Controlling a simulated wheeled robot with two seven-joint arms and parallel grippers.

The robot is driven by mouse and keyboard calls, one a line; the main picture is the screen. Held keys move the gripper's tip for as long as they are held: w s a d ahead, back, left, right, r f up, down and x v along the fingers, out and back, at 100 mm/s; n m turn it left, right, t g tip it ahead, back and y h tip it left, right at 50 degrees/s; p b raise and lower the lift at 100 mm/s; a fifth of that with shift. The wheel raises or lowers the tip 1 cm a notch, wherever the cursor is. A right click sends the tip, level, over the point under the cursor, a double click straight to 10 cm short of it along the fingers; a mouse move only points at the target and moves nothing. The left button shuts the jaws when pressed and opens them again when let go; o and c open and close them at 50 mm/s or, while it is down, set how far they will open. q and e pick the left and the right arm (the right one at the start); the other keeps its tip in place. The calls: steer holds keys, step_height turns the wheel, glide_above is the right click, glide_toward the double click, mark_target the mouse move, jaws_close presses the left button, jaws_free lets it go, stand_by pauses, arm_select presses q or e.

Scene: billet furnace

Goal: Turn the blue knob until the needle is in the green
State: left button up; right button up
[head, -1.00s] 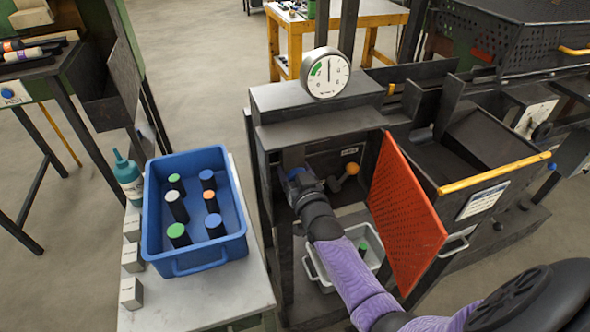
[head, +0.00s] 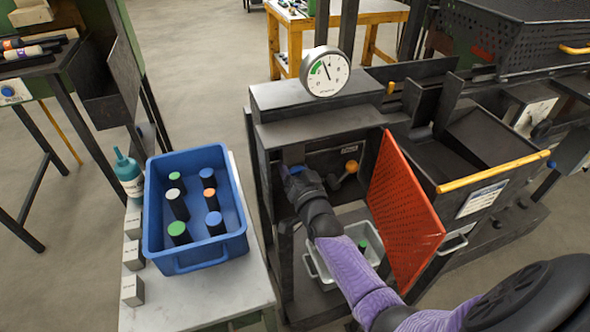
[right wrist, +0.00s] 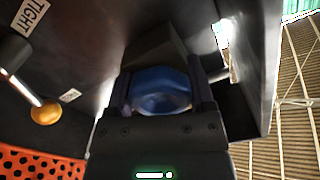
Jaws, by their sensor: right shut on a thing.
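The blue knob (right wrist: 160,90) sits between the two fingers of my right gripper (right wrist: 160,92) in the right wrist view. The gripper is shut on it. In the head view the right gripper (head: 290,175) reaches into the open bay of the dark machine, and a little blue shows there; the knob is mostly hidden by the gripper. The round white gauge (head: 325,72) stands on top of the machine. Its needle points up and slightly left, close to the right end of the green band (head: 316,69). My left gripper is not in view.
An orange perforated door (head: 403,200) stands open right of the bay. An orange-knobbed lever (head: 351,167) is inside, right of my gripper. A grey bin (head: 318,272) sits below. A blue crate (head: 205,265) with several dark cylinders is on the left table.

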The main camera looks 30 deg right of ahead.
steer(key=shift+f, duration=0.1)
steer(key=o, duration=1.2)
steer(key=shift+s+a, duration=0.1)
steer(key=shift+s, duration=0.3)
steer(key=p+v, duration=0.3)
steer(key=v, duration=0.6)
steer(key=shift+s, duration=0.1)
